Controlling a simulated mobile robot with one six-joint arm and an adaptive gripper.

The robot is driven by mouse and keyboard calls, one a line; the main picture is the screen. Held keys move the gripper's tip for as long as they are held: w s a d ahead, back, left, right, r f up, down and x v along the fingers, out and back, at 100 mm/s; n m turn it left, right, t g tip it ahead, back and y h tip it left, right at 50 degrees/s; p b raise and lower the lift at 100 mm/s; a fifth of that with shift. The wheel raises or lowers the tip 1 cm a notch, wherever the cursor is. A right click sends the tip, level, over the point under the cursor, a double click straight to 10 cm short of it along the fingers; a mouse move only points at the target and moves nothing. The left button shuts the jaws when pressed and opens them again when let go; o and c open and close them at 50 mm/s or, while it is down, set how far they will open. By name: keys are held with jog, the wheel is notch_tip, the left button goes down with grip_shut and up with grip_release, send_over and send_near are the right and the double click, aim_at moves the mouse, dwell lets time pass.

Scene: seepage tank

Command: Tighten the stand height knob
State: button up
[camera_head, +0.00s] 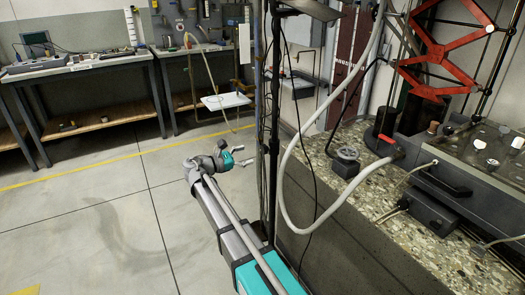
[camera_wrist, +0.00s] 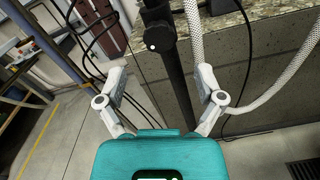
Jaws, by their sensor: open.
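A black stand pole (camera_wrist: 178,80) runs down through the wrist view, with a black clamp block (camera_wrist: 158,32) on it. A small knob with a white round face (camera_wrist: 152,46) sits on the front of this block, which looks like the height knob. My gripper (camera_wrist: 162,76) is open, with one finger on each side of the pole in the picture, below the knob and apart from it. In the head view my gripper (camera_head: 246,155) is just left of the dark upright pole (camera_head: 272,120); the knob cannot be made out there.
A pale hose (camera_head: 288,170) loops right of the pole, and it also shows near my right finger in the wrist view (camera_wrist: 270,95). Thin black cables hang beside the pole. The stone-topped tank (camera_head: 335,225) stands behind. The floor at left is clear.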

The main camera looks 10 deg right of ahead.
aim_at(262, 150)
jog(key=x, duration=0.7)
jog(key=shift+d, duration=0.15)
jog(key=shift+c, duration=0.3)
jog(key=c, duration=1.1)
jog(key=shift+f, duration=0.1)
